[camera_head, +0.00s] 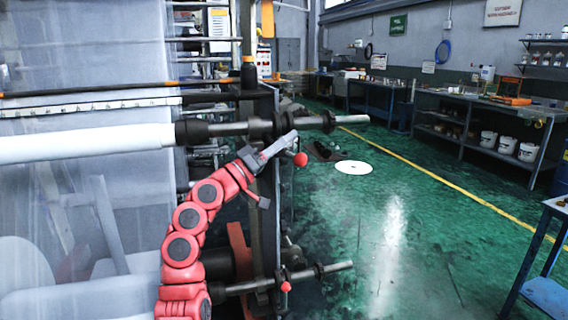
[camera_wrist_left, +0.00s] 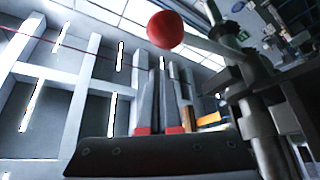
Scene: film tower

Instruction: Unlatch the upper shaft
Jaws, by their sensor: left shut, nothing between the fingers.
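The upper shaft (camera_head: 228,128) is a grey metal bar running left to right, with dark collars, at the end of a white roll (camera_head: 85,143). Its latch has a round red knob (camera_head: 300,159) just below the shaft. My left gripper (camera_head: 292,137) reaches up from below, its grey fingers close to the shaft and knob. In the left wrist view the fingers (camera_wrist_left: 157,66) are together and empty, and the red knob (camera_wrist_left: 165,29) shows just beyond their tips. I cannot tell whether they touch it. The shaft and its support stand at right there. My right gripper is out of view.
A lower shaft (camera_head: 325,270) with its own red knob (camera_head: 286,287) lies below. Machine frame posts stand behind my left arm.

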